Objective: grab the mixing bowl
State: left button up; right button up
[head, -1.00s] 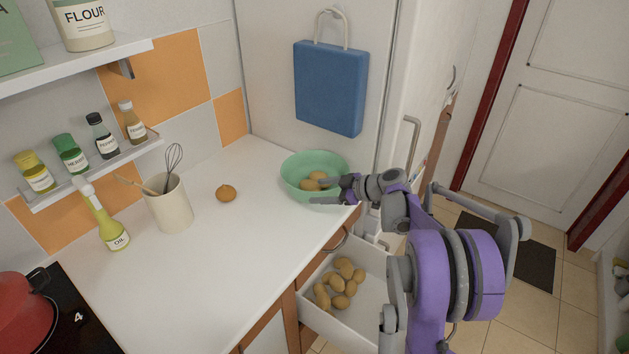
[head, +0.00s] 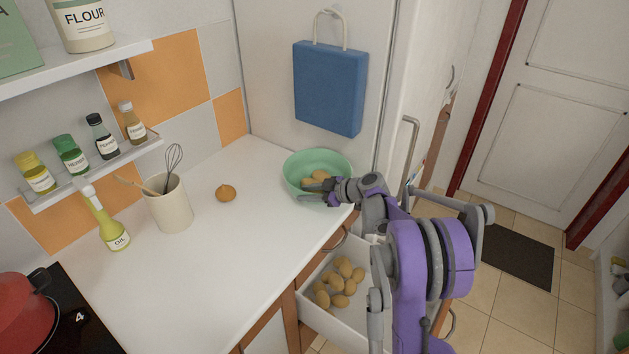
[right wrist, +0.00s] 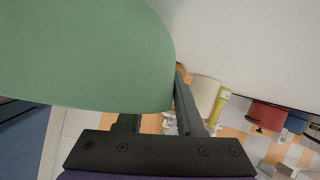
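The green mixing bowl (head: 322,161) stands upright near the far right corner of the white counter, with several potatoes (head: 316,180) in it. My right gripper (head: 310,191) is at the bowl's near right rim, its fingers close together on the bowl wall. In the right wrist view the bowl (right wrist: 85,55) fills the upper left. It hides part of one finger, and the other finger lies along its edge, so the contact is only partly visible. My left gripper is in neither view.
An open drawer (head: 359,312) with several potatoes is below the counter edge. An onion (head: 226,193), a whisk holder (head: 170,205) and an oil bottle (head: 112,228) stand to the left. The counter's middle is clear.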

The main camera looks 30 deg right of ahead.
grip_shut()
dwell(0.9)
